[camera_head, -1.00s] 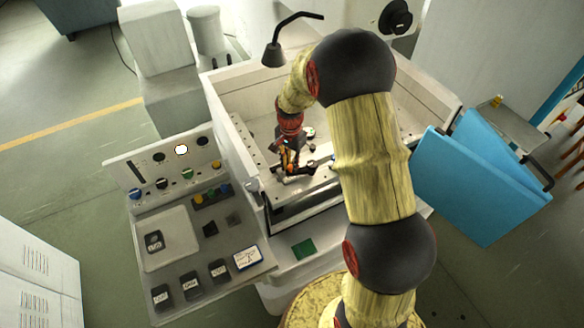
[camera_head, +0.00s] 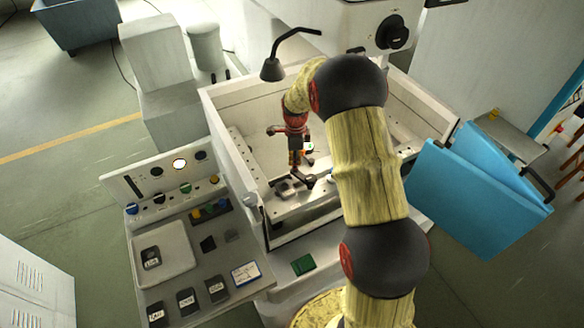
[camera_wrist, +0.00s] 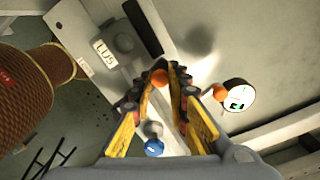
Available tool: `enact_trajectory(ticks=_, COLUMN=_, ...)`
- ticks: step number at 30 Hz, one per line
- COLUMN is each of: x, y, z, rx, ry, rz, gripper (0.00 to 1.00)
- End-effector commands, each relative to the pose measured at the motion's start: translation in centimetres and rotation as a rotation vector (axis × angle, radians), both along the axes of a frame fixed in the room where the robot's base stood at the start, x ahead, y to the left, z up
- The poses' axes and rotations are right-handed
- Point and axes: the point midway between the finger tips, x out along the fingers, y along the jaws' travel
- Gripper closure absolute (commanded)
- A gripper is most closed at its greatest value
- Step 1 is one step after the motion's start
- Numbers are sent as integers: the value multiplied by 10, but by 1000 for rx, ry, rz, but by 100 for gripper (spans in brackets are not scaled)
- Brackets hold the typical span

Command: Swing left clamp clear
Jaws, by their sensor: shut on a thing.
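My gripper (camera_head: 298,170) is down inside the pale machine tank (camera_head: 228,118), over the work frame (camera_head: 318,196). A dark block (camera_head: 284,188) lies on the frame just left of the fingertips. My fingers hide part of the clamp, and I cannot tell exactly where they grip it.
A labelled grey block (camera_wrist: 118,42) is at upper left in the wrist view. A black lamp (camera_head: 272,68) overhangs the tank. The control panel (camera_head: 170,175) stands left; blue panels (camera_head: 470,195) stand right.

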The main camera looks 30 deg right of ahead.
Motion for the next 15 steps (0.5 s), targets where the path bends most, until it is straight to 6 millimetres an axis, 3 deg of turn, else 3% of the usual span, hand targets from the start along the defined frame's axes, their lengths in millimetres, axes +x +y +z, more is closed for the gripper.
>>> enact_trajectory(ticks=15, x=5, y=-24, z=1, rx=-1, ry=-3, rz=-301, gripper=100)
